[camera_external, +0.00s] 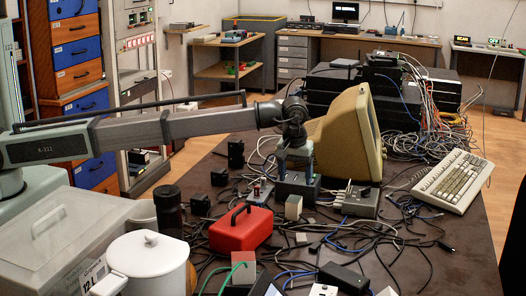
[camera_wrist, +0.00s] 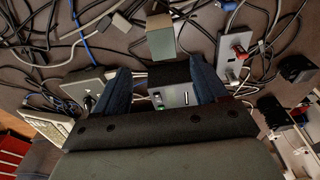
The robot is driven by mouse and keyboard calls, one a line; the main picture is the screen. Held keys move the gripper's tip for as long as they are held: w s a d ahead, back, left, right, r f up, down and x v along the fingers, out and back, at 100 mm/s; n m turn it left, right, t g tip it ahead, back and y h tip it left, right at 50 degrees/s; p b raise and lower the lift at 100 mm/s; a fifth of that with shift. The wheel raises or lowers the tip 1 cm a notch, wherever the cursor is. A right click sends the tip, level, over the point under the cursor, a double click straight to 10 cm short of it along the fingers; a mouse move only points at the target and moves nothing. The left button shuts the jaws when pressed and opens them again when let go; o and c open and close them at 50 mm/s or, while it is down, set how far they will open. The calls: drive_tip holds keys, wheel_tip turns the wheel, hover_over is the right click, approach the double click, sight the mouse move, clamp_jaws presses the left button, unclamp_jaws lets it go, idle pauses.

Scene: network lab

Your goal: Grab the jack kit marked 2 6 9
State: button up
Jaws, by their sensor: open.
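My gripper (camera_external: 296,165) points down over the cluttered table, and its two dark blue fingers show in the wrist view (camera_wrist: 162,82), apart. Below and between them is a grey box with a black part and small sockets (camera_wrist: 174,97); it also shows in the external view (camera_external: 298,188). I cannot tell whether the fingers touch it. A second grey box with plugs (camera_external: 360,204) stands to its right, and in the wrist view it lies at left (camera_wrist: 90,86). A grey plate with a red connector (camera_wrist: 236,52) lies at right. I cannot read 2 6 9 on any of them.
A beige CRT monitor (camera_external: 338,140) stands close behind my gripper. A red case (camera_external: 240,230), a small beige block (camera_external: 293,207) and tangled cables surround the boxes. A keyboard (camera_external: 453,180) lies at right, and a clear bin (camera_external: 50,232) stands at front left.

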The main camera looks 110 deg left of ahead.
sight(294, 199)
drive_tip(key=f, duration=0.5)
drive_tip(key=shift+a+f, duration=0.3)
drive_tip(key=shift+a, duration=0.1)
drive_tip(key=shift+s+a+f, duration=0.1)
drive_tip(key=shift+f, duration=1.2)
drive_tip(key=shift+s+a+f, duration=0.1)
drive_tip(key=shift+f, duration=1.2)
drive_tip(key=c, duration=1.1)
